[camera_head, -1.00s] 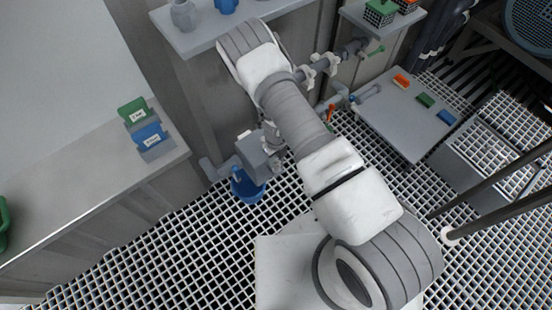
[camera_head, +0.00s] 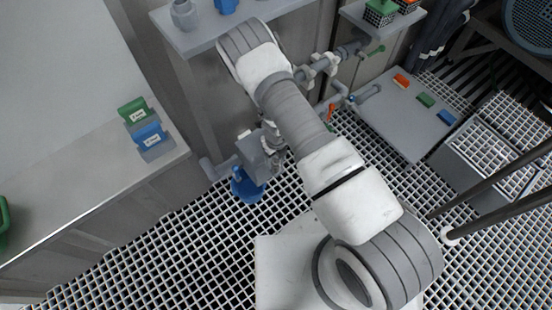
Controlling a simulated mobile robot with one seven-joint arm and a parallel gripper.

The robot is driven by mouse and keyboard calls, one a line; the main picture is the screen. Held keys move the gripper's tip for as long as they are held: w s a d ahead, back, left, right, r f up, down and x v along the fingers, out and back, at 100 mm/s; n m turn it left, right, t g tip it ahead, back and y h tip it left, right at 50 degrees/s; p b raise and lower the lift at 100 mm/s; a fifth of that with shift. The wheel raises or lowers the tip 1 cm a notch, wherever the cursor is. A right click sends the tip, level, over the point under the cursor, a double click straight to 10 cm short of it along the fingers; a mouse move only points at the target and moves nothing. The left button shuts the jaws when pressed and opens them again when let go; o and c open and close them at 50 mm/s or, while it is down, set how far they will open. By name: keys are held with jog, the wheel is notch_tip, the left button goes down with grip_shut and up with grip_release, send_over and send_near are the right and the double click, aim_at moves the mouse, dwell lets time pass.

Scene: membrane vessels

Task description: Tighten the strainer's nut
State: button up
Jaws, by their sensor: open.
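My gripper (camera_head: 254,158) shows as a grey block below my raised elbow, left of my upper arm. Its jaws are open, but the fingertips are too small and covered to make out. It is beside the pipework, above and close to a blue bucket (camera_head: 246,187) on the floor. The strainer and its nut cannot be picked out; my arm covers part of the pipework there. I cannot tell whether the gripper touches the nut.
A grey pipe with fittings (camera_head: 318,68) runs right of my arm. A bench (camera_head: 60,210) with green (camera_head: 133,112) and blue (camera_head: 149,135) labelled holders stands left. A shelf (camera_head: 205,38) is above. A low grey panel (camera_head: 395,120) lies right. Grating covers the floor.

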aim_at(276, 162)
notch_tip(276, 162, up, 17)
jog(key=p, duration=0.5)
jog(key=shift+r+p, duration=0.2)
jog(key=shift+p, duration=0.1)
